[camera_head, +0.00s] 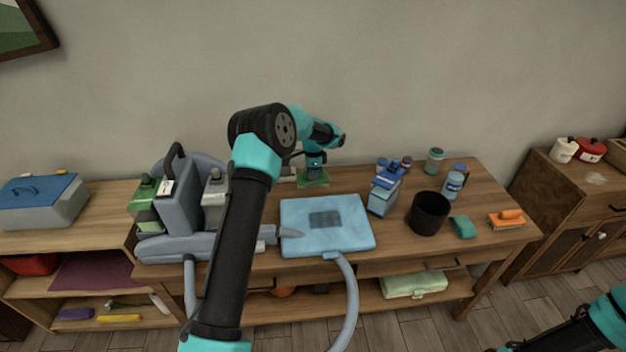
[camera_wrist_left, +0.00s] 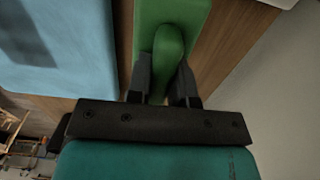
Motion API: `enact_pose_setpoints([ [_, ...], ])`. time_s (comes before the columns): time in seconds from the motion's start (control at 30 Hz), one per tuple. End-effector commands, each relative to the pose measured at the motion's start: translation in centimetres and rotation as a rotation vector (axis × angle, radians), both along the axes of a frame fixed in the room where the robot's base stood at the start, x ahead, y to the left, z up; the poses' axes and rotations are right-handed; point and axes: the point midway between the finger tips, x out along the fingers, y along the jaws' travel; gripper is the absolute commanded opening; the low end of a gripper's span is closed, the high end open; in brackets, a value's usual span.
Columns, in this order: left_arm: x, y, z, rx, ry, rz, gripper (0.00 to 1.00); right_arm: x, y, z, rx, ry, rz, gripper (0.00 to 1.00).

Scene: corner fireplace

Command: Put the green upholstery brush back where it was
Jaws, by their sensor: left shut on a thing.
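The green upholstery brush (camera_head: 313,181) is at the back of the wooden table, behind the light blue pad. My left gripper (camera_head: 315,168) points down over it and is shut on its raised handle. In the left wrist view the green brush (camera_wrist_left: 150,25) has its rounded handle between the two dark fingers (camera_wrist_left: 165,85). I cannot tell whether its underside touches the table. Part of my right arm shows at the lower right of the head view, but its gripper is out of the picture.
The light blue pad (camera_head: 350,238) with a hose lies just in front. A grey-blue machine (camera_head: 180,205) stands left of it. The wall is behind.

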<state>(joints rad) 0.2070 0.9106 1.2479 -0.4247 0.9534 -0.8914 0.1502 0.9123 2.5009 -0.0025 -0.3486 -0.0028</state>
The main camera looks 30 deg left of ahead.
Motion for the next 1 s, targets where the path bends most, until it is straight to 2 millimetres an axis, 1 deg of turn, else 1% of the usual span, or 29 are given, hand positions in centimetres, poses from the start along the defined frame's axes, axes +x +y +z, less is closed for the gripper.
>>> enact_pose_setpoints([
  [0.1, 0.5, 0.3, -0.1, 0.000, -0.001, 0.001, 0.00, 0.0, 0.0, 0.0, 0.000, 0.000, 0.000, 0.00],
  [0.3, 0.4, 0.3, -2.9, 0.000, 0.001, 0.000, 0.00, 0.0, 0.0, 0.0, 0.000, 0.000, 0.000, 0.00],
  [0.37, 0.4, 0.3, -3.3, 0.000, 0.000, 0.000, 0.00, 0.0, 0.0, 0.0, 0.000, 0.000, 0.000, 0.00],
  [0.8, 0.4, 0.3, -3.9, 0.001, -0.001, 0.000, 0.00, 0.0, 0.0, 0.0, 0.000, 0.000, 0.000, 0.00],
  [0.83, 0.4, 0.3, -3.9, 0.001, -0.001, 0.000, 0.23, 0.0, 0.0, 0.0, 0.000, 0.000, 0.000, 0.00],
  [1.0, 0.4, 0.3, -3.8, 0.000, 0.000, 0.000, 0.39, 0.0, 0.0, 0.0, 0.000, 0.000, 0.000, 0.00],
])
